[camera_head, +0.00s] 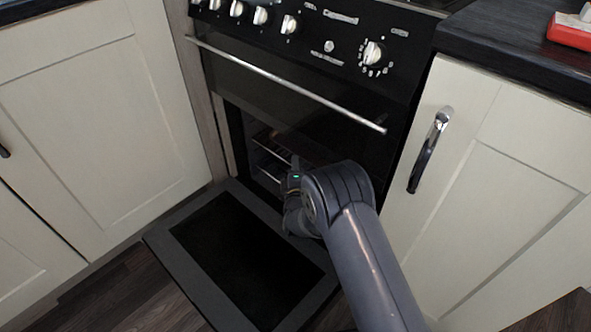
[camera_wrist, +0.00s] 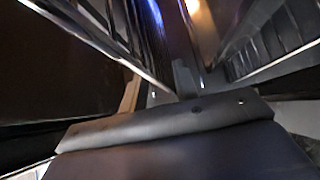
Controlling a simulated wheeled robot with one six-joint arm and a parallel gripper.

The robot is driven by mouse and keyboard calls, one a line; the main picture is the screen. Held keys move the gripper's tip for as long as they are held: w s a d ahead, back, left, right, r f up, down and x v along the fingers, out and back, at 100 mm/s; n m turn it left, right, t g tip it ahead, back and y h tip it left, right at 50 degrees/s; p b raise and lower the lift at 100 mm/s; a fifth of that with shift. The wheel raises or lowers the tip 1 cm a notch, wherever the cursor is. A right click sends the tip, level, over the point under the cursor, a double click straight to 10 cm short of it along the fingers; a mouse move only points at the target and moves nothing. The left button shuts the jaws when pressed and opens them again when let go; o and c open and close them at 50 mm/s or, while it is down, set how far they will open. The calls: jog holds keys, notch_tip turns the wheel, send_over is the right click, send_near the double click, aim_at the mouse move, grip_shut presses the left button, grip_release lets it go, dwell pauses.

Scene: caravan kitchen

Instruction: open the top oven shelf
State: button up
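The oven (camera_head: 300,85) has its lower door (camera_head: 240,262) folded down, so its dark cavity shows. An upper wire shelf (camera_head: 266,148) shows inside in the head view, left of my gripper (camera_head: 294,164), which is at the cavity opening. My arm hides the right part of the cavity. In the wrist view, the two fingers of my gripper (camera_wrist: 160,88) are apart. A shelf's metal front bar (camera_wrist: 105,50) runs diagonally to the space between them. I cannot tell whether the fingers touch it.
A long metal handle (camera_head: 285,82) crosses the oven front above the cavity. Cream cupboards flank the oven; the right one has a handle (camera_head: 430,150). The lowered door lies below my arm. Side rails (camera_wrist: 275,45) show in the wrist view.

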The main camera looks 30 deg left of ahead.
jog(key=shift+c, duration=0.6)
jog(key=shift+a, duration=0.1)
grip_shut()
